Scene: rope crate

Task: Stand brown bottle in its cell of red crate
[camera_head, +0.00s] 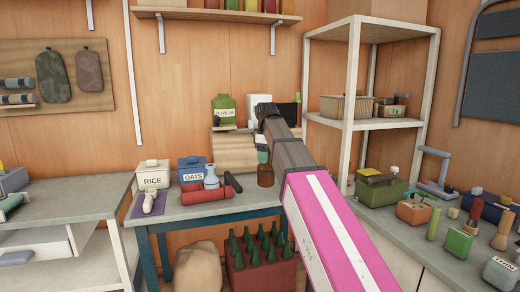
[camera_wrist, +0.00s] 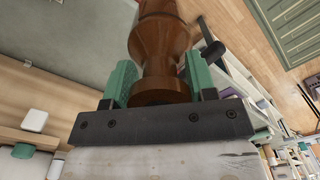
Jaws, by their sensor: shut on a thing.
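A brown bottle (camera_head: 265,176) shows at the right part of the small table, just below my gripper (camera_head: 264,157). In the wrist view the brown bottle (camera_wrist: 160,45) is between the green pads of my gripper (camera_wrist: 160,78), which are shut on it. I cannot tell whether its base touches the tabletop. A dark red crate (camera_head: 262,284) stands low under the table, with several green bottles upright in it. My arm hides part of the crate's right side, and no free cell can be made out.
On the table (camera_head: 230,211) are a red object (camera_head: 205,194) with a dark handle, a blue-grey bottle (camera_head: 211,176), a rice canister (camera_head: 153,173) and an oats canister (camera_head: 192,169). A beige sack (camera_head: 198,268) sits left of the crate. A cluttered counter is at right.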

